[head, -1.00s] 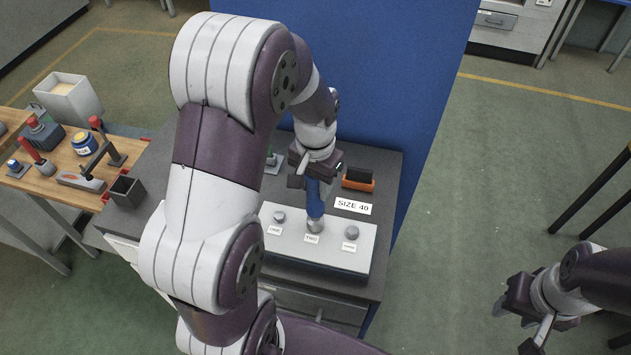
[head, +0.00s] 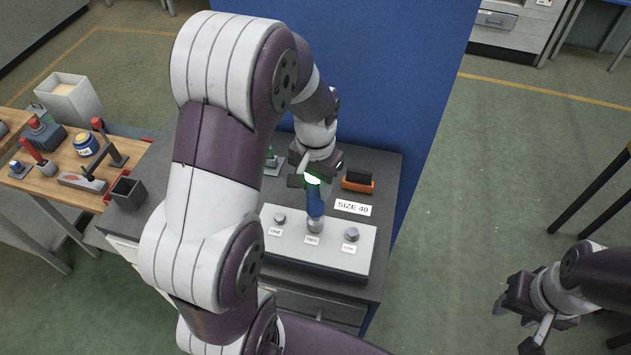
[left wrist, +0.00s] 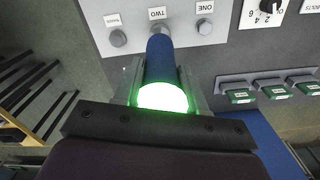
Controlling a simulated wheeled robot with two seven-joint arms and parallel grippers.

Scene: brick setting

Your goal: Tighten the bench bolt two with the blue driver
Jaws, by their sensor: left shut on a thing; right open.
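The blue driver (head: 315,205) stands upright on the middle bolt, labelled TWO (head: 312,240), of the light bolt plate (head: 345,261). My left gripper (head: 318,179) is shut on the top of the driver. In the left wrist view the blue driver (left wrist: 160,58) reaches to the bolt by the TWO label, and its end glows bright green-white between the fingers. The bolt head under the driver is hidden. Bolt one (head: 280,218) and bolt three (head: 351,234) are bare on either side. My right gripper (head: 520,316) is open and empty at the lower right, away from the bench.
A SIZE 40 sign (head: 353,207) and an orange-and-black block (head: 358,181) are behind the plate. A dark open box (head: 128,193) stands at the bench's left. A wooden table (head: 60,185) with tools is further left. The wrist view shows a dial (left wrist: 264,12) and several green-lit units.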

